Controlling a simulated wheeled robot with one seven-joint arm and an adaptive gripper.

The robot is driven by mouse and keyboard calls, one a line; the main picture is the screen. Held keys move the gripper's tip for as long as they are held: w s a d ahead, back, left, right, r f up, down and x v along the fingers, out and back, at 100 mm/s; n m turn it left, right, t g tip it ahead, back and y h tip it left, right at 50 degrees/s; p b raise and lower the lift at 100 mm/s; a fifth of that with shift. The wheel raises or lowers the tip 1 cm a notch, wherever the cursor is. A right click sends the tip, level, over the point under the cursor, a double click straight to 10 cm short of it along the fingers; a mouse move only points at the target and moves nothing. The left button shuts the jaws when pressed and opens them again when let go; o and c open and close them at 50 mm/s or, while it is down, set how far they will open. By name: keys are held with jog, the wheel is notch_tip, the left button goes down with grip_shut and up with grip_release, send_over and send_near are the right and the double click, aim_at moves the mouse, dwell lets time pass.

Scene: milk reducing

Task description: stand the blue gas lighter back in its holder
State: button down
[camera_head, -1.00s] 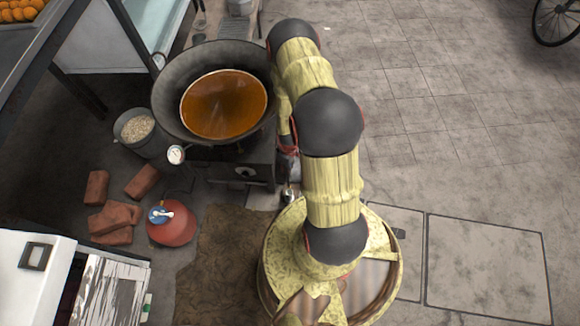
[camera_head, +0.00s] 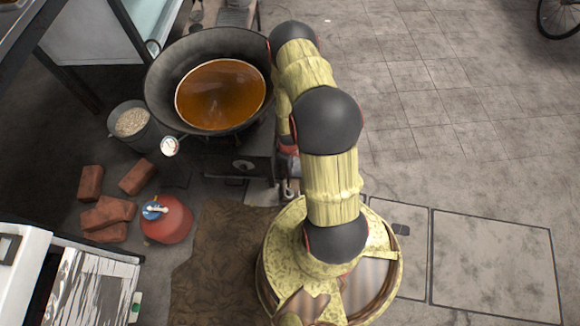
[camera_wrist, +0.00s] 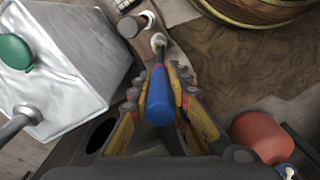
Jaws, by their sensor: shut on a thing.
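The blue lighter (camera_wrist: 160,97) is between the orange-padded fingers of my gripper (camera_wrist: 160,90) in the wrist view. My gripper is shut on its blue body. Its thin dark shaft points up the picture, toward a small pale round-topped object (camera_wrist: 158,42). I cannot tell whether the shaft touches that object, or whether it is the holder. In the head view my arm hides the lighter and most of my gripper.
A silver tin (camera_wrist: 65,60) with a green cap (camera_wrist: 14,51) stands close left of my gripper. A red cylinder (camera_head: 166,219), bricks (camera_head: 108,214) and a wok of hot-looking oil (camera_head: 221,95) lie left of my arm.

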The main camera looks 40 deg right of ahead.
jog(key=shift+f+b, duration=0.45)
jog(key=shift+f, duration=2.6)
jog(key=c, duration=1.6)
grip_release()
jog(key=shift+c, duration=0.2)
